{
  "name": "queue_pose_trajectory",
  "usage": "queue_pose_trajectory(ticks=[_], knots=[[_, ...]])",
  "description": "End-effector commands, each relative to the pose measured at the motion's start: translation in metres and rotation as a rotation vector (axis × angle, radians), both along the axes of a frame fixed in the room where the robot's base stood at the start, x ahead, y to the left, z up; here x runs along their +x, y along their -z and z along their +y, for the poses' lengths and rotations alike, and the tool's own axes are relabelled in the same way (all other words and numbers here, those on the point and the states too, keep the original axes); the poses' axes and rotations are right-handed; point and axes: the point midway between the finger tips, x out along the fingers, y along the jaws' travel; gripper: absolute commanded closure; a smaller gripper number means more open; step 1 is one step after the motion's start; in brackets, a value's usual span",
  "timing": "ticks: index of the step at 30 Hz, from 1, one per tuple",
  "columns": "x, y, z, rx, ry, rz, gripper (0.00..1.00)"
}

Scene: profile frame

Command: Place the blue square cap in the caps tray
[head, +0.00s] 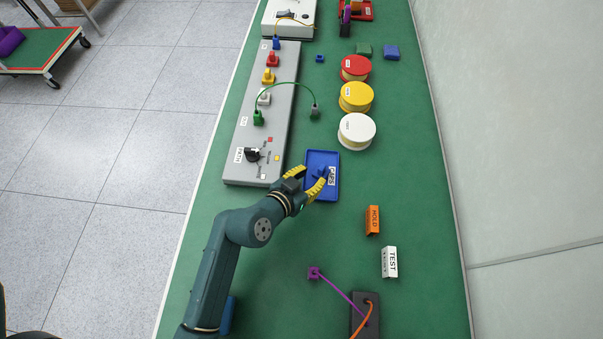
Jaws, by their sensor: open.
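The caps tray (331,157) is a shallow blue tray with a white CAPS label, lying on the green bench right of the grey panel. A small blue piece (320,170), likely the blue square cap, shows in the tray between the fingertips of my gripper. Its exact shape and whether it rests flat on the tray floor are hard to tell. My gripper (315,174) has yellow fingers, spread open over the tray's left and middle part. Another small blue square piece (319,58) lies far back on the bench, right of the panel.
The long grey panel (248,145) carries coloured plugs and a green cable (287,84) arching to a grey plug. Red, yellow and white spools (356,131) stand behind the tray. Orange HOLD (373,221) and white TEST (389,262) blocks stand in front right. Bench between is clear.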

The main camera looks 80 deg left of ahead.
Motion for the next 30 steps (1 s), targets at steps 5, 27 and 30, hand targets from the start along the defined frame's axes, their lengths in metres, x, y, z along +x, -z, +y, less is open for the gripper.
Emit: queue_pose_trajectory(ticks=[5, 27, 30], knots=[[-0.027, -0.02, -0.023, -0.001, -0.004, 0.001, 0.6], [0.09, -0.144, -0.083, 0.227, 0.283, -0.106, 0.6], [0.144, -0.213, -0.143, 0.32, 0.411, -0.217, 0.6]])
